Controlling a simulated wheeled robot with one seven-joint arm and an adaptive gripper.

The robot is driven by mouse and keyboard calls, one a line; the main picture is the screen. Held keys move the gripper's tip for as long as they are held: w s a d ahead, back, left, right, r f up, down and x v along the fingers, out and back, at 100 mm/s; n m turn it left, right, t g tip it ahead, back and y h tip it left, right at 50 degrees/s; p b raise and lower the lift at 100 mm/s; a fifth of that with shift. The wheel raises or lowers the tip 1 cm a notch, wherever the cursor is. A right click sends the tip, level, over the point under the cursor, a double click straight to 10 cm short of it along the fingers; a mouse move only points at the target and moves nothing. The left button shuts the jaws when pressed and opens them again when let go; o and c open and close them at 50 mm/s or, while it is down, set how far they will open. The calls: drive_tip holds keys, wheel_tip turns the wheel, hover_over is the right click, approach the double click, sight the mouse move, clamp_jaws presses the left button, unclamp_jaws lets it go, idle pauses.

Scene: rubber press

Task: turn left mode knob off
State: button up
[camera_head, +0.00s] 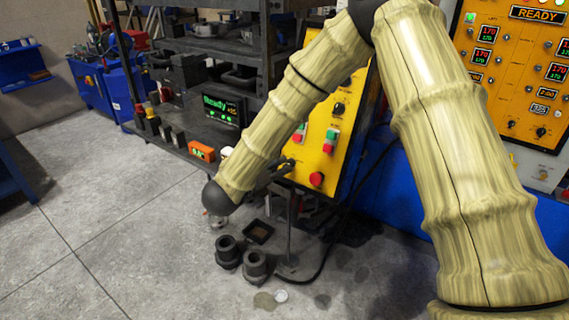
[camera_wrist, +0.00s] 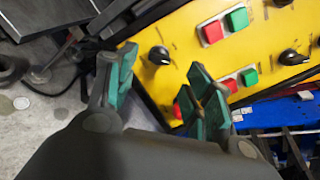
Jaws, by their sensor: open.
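The yellow control panel (camera_head: 312,152) stands tilted beside the press, with my arm crossing in front of it. In the wrist view, a black knob with a light pointer mark (camera_wrist: 159,56) is on the panel's lower left part, just beyond the gap between my fingers. Two more black knobs show there, one at the right (camera_wrist: 293,57) and one at the top edge (camera_wrist: 283,2). Their labels are too small to read, so I cannot tell which is the left mode knob. My gripper (camera_wrist: 162,88) is open and empty, its green-padded fingers spread, apart from the near knob.
Red and green buttons (camera_wrist: 224,24) sit beyond the near knob. A red stop button (camera_head: 317,180) is low on the panel, partly behind my right finger in the wrist view. Dark metal cups (camera_head: 228,252) stand on the floor. A shelf bench (camera_head: 180,135) is to the left.

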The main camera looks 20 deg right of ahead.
sight(286, 165)
drive_tip(key=shift+p+x, duration=0.65)
drive_tip(key=shift+x, duration=2.2)
drive_tip(key=c, duration=1)
